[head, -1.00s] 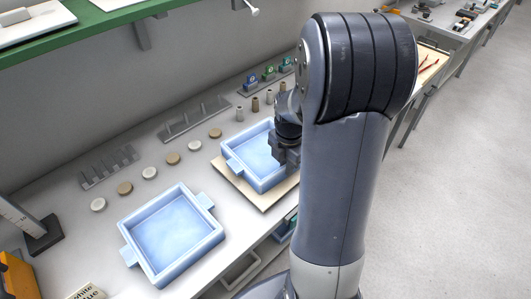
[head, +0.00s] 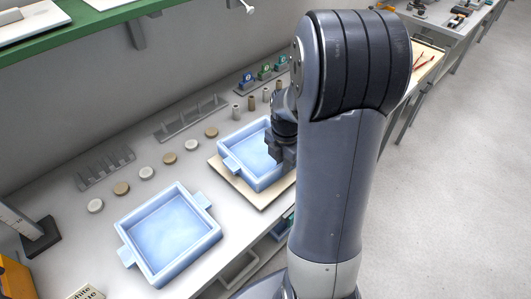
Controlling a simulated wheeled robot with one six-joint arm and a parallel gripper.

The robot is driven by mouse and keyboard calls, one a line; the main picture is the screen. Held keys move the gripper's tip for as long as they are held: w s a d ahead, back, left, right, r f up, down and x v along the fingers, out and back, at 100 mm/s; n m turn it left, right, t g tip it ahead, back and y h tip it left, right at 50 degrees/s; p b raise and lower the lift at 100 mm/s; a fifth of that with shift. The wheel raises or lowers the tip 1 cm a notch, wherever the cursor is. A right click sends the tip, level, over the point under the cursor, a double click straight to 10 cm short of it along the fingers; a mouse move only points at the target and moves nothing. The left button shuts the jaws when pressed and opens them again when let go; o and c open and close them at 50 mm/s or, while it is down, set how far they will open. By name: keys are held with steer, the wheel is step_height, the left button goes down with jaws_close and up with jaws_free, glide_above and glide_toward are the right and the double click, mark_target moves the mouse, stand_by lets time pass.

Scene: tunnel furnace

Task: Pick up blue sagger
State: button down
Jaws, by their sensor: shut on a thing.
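Two light blue, square, shallow saggers with side lugs are in the head view. One blue sagger (head: 232,165) is at the middle, over a cream board (head: 262,203). I cannot tell whether it rests on the board or is slightly raised. My gripper (head: 275,160) is at this sagger's right side, shut on it. The fingertips and the right lug are mostly hidden by my gripper and arm. The other blue sagger (head: 170,234) sits on the bench at the lower left, apart from my gripper. Both saggers look level and empty.
Several small round discs (head: 147,173) lie in a row behind the saggers. Grey slotted racks (head: 192,120) stand along the wall, with small cylinders (head: 251,103) farther right. A dark-based upright gauge (head: 42,236) stands at far left. A green shelf (head: 85,34) overhangs the bench.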

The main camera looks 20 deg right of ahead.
step_height(320, 180, up, 10)
steer(key=shift+f, duration=0.15)
steer(key=shift+n, duration=0.4)
steer(key=shift+s+a+f+b, duration=0.1)
steer(key=shift+s+f+b, duration=0.1)
steer(key=shift+f+b, duration=0.75)
steer(key=shift+s+d+f+b, duration=0.1)
steer(key=shift+s+f+b, duration=0.15)
steer(key=shift+f+b, duration=0.65)
steer(key=shift+s+a+f+b, duration=0.1)
steer(key=shift+s+f+b, duration=0.1)
steer(key=shift+f+b, duration=0.75)
steer(key=shift+f+p, duration=0.25)
steer(key=shift+p, duration=0.1)
steer(key=shift+r, duration=0.1)
steer(key=shift+f, duration=0.2)
steer(key=shift+f+b, duration=0.85)
steer(key=shift+f, duration=0.45)
steer(key=shift+f, duration=0.35)
